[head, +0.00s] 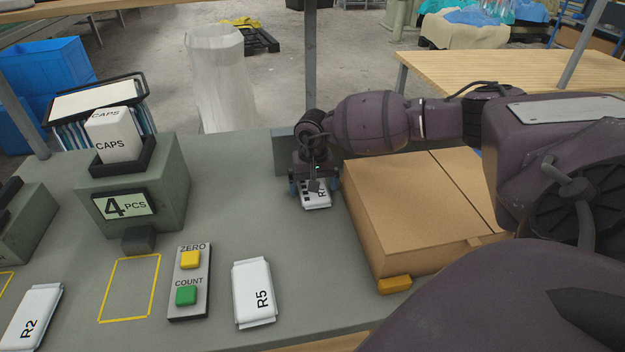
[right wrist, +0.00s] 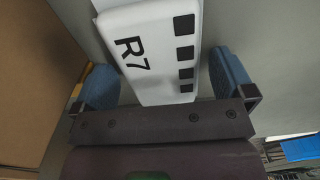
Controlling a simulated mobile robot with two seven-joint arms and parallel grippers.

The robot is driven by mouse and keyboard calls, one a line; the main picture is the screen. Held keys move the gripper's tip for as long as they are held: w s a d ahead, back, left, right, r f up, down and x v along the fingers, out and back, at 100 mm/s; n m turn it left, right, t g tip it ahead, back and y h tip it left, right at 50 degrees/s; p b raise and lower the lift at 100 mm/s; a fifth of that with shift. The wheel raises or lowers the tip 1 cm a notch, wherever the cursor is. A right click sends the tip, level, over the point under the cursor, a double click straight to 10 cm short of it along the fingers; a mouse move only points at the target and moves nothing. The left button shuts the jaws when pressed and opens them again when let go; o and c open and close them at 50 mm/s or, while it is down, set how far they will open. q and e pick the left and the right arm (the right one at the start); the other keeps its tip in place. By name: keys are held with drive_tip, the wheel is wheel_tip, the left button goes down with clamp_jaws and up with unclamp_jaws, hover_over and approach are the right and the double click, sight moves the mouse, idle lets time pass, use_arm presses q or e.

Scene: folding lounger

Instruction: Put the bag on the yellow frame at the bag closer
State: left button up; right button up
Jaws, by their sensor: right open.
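A white bag marked R7 (head: 318,202) lies on the grey bench beside the cardboard box. It also shows in the right wrist view (right wrist: 158,50). My right gripper (head: 314,188) is open over this bag. In the right wrist view my gripper (right wrist: 165,80) has one blue finger on each side of the bag, with gaps visible. A yellow frame (head: 157,288) is marked on the bench in front of the grey device reading 4 PCS (head: 135,190); it is empty. Another yellow frame (head: 7,272) is cut off at the left edge. I cannot tell which device is the bag closer. My left gripper is out of view.
White bags R5 (head: 253,292) and R2 (head: 33,315) lie on the bench (head: 225,220). A panel (head: 189,308) with yellow ZERO and green COUNT buttons sits between the frame and R5. A closed cardboard box (head: 400,190) stands right of my gripper. The bench middle is clear.

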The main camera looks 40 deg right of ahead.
drive_tip(key=shift+c, duration=0.5)
drive_tip(key=c, duration=0.9)
drive_tip(key=shift+r, duration=0.1)
drive_tip(key=shift+r, duration=0.3)
wheel_tip(320, 180, up, 19)
drive_tip(key=p, duration=0.1)
drive_tip(key=shift+p, duration=0.35)
